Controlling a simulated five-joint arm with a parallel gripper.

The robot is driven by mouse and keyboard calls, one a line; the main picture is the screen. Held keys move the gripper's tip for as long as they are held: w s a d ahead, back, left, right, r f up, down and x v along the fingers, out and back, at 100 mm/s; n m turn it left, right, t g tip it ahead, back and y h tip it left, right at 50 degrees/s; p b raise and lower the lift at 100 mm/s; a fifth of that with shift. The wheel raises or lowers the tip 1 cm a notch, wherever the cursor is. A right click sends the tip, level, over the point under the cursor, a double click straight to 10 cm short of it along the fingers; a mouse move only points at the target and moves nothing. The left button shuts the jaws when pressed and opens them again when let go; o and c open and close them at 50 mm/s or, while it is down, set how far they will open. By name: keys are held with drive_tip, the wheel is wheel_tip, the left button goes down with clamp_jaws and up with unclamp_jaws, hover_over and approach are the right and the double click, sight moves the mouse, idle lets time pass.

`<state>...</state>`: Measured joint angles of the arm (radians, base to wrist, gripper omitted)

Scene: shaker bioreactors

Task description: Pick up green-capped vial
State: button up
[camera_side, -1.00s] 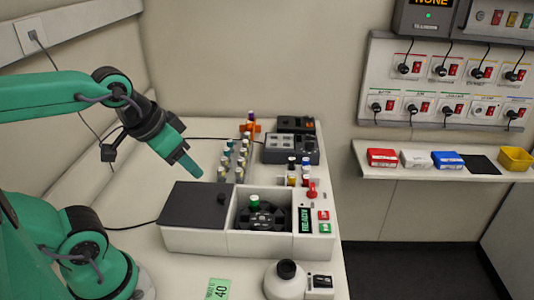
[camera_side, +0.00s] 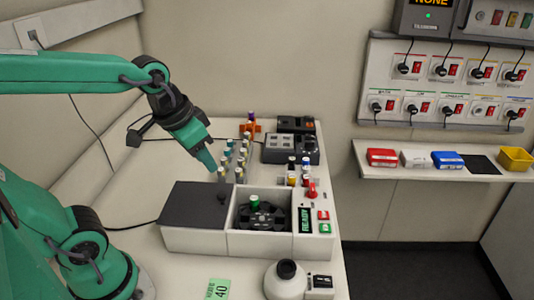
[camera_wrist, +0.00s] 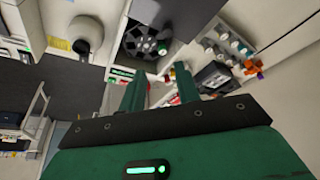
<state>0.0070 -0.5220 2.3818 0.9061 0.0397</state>
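The green-capped vial (camera_side: 255,201) stands in the dark rotor of the open white device (camera_side: 180,240), near the middle of the side view. In the wrist view the rotor (camera_wrist: 140,42) is above the fingers, with a small green cap (camera_wrist: 162,50) at its edge. My gripper (camera_side: 210,167) is above and left of the device, behind its dark lid, pointing down and right. Its fingers (camera_wrist: 160,85) are apart with nothing held between them. The vial's lower body is hidden in the rotor.
A rack of several capped vials (camera_side: 229,160) stands close to the right of my gripper. More vials (camera_side: 291,172) stand behind the device. A dark block (camera_side: 290,149) is at the back. A round white instrument (camera_side: 286,280) stands in front. A shelf (camera_side: 480,172) is at right.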

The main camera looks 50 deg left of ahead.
drive_tip(key=w+f+g, duration=0.2)
drive_tip(key=w+f, duration=0.2)
drive_tip(key=w, duration=0.3)
drive_tip(key=m+g, duration=0.2)
hover_over(254, 198)
drive_tip(key=f, duration=0.6)
drive_tip(key=shift+d+f, duration=0.15)
drive_tip(key=shift+d, duration=0.05)
drive_tip(key=shift+w+f, duration=0.15)
drive_tip(key=shift+f, duration=0.2)
drive_tip(key=shift+f, duration=1.25)
drive_tip(key=shift+a+f, duration=0.2)
drive_tip(key=shift+f, duration=2.4)
